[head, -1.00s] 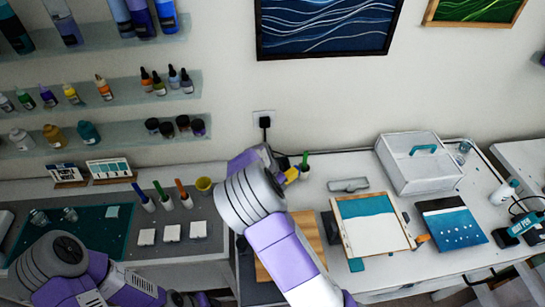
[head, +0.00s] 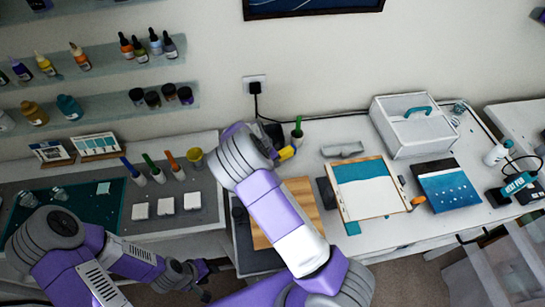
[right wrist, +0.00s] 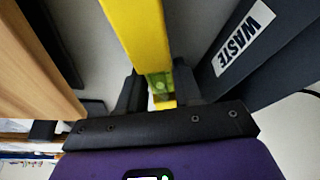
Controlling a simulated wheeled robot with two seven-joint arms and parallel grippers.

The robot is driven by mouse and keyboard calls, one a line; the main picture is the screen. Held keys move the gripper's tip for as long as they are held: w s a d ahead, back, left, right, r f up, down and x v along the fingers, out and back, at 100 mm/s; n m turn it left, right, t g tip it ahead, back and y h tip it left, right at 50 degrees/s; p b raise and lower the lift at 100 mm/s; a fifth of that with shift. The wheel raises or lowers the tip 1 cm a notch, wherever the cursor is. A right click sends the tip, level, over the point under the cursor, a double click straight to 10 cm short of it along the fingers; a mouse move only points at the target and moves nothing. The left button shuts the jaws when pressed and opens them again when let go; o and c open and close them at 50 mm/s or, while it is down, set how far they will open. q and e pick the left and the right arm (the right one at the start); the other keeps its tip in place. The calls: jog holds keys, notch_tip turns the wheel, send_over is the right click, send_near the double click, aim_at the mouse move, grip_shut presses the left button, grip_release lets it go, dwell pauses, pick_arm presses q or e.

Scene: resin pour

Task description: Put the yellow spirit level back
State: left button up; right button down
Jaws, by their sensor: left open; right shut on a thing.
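The yellow spirit level (right wrist: 136,38) is held between the fingers of my right gripper (right wrist: 158,90), which is shut on it. In the right wrist view it runs up out of the picture, with a greenish vial near the fingers. In the head view only a small yellow piece of the level (head: 287,153) shows beside my right wrist, near the back of the white bench; the right arm hides the rest. Whether it touches the bench cannot be told. My left gripper (head: 203,279) is open and empty at the lower left, in front of the benches.
A dark bin marked WASTE (right wrist: 285,62) stands close right of the level; a wooden board (right wrist: 38,62) is at left. A cup with a green handle (head: 297,138) stands behind the right gripper.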

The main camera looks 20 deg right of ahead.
jog(key=shift+f, duration=0.35)
jog(key=shift+f+b, duration=0.55)
jog(key=shift+f, duration=0.1)
jog(key=shift+s+f, duration=0.1)
jog(key=shift+f, duration=0.1)
jog(key=shift+s+a+f+b, duration=0.15)
jog(key=shift+s+f+b, duration=0.05)
jog(key=shift+f+b, duration=0.1)
jog(key=c, duration=0.7)
grip_release()
jog(key=shift+f, duration=0.1)
jog(key=shift+w+a+r, duration=0.1)
jog(key=shift+r, duration=0.4)
jog(key=v, duration=0.5)
jog(key=w+v, duration=0.1)
jog(key=v, duration=0.1)
jog(key=shift+r, duration=0.45)
